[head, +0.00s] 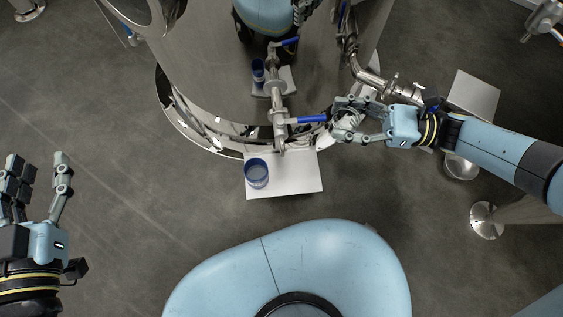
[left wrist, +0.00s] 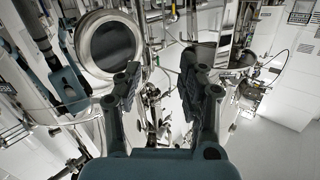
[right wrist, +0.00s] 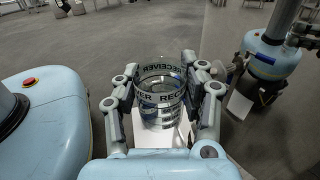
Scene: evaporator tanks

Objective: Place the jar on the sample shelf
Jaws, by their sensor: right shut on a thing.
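My right gripper (head: 342,119) is shut on a clear glass jar (head: 350,117). In the right wrist view the jar (right wrist: 160,98) sits upright between the fingers, with a dark band lettered "RECEIVER". A white plate (head: 300,183) lies below the tank's tap, left of and nearer than the right gripper. A blue jar (head: 256,173) stands on its left part. A second white plate (head: 474,93) is at the right, behind my right arm. I cannot tell which plate is the sample shelf. My left gripper (head: 38,161) is open and empty, far left; it also shows open in the left wrist view (left wrist: 160,75).
The steel tank (head: 205,65) fills the top middle and mirrors the plate and blue jar. A tap with a blue lever (head: 306,119) juts from it close to my right gripper. Round steel feet (head: 486,220) stand at the right.

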